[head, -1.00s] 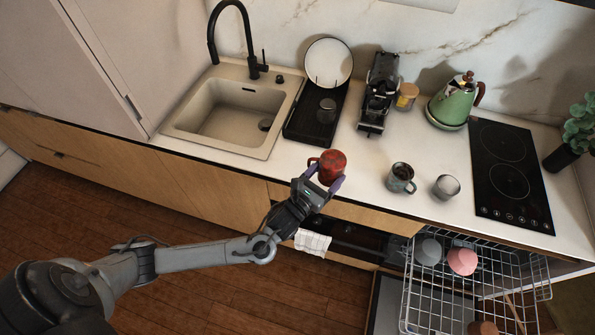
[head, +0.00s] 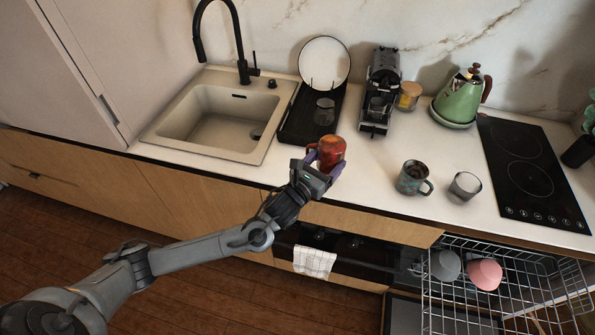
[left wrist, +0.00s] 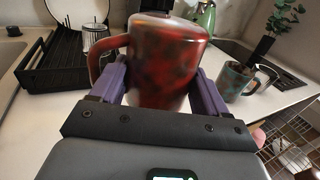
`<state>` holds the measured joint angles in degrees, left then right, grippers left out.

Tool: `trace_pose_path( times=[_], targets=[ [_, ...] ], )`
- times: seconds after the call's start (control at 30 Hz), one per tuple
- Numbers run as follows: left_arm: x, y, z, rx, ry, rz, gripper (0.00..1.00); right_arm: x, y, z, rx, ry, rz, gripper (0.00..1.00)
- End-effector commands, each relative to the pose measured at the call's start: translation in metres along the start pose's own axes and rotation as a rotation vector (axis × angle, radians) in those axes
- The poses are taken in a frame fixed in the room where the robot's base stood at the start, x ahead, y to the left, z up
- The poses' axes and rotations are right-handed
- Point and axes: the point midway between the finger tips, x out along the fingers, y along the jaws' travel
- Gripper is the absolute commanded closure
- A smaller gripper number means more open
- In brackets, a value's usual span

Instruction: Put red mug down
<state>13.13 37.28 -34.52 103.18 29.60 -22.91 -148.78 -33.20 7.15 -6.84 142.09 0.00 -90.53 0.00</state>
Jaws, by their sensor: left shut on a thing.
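The red mug (head: 331,150) is dark-mottled and upright, at the front part of the white counter (head: 365,195). My left gripper (head: 322,167) is shut on it, with a purple finger on each side. In the left wrist view the mug (left wrist: 165,65) fills the space between the fingers (left wrist: 160,95), and its handle points left. I cannot tell whether its base touches the counter; the gripper hides it. My right gripper is not in view.
A dark drying rack (head: 305,125) stands behind the mug, left of a coffee machine (head: 380,90). A teal mug (head: 411,178) and a grey cup (head: 465,185) stand to the right. A dishwasher rack (head: 510,285) is pulled out at lower right.

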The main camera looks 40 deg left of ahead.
Motion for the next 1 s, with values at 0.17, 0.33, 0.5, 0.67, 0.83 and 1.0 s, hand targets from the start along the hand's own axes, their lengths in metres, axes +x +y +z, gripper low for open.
trace_pose_path(
  times=[0.17, 0.33, 0.5, 0.67, 0.83, 1.0],
  targets=[
    [-0.005, 0.039, -0.023, 0.005, 0.001, 0.003, 0.67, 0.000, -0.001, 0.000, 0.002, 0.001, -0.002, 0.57],
    [-0.009, 0.068, -0.040, 0.002, 0.000, 0.001, 0.67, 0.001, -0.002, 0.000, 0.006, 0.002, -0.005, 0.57],
    [-0.011, 0.084, -0.049, 0.001, -0.003, 0.000, 0.67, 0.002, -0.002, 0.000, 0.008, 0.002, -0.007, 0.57],
    [-0.012, 0.088, -0.053, 0.000, -0.003, 0.000, 0.67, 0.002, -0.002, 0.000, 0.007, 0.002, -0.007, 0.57],
    [-0.012, 0.087, -0.069, -0.002, -0.002, 0.000, 0.67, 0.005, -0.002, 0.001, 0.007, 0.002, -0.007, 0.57],
    [-0.012, 0.087, -0.089, -0.002, -0.001, 0.001, 0.67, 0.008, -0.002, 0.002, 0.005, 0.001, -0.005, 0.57]
  ],
)
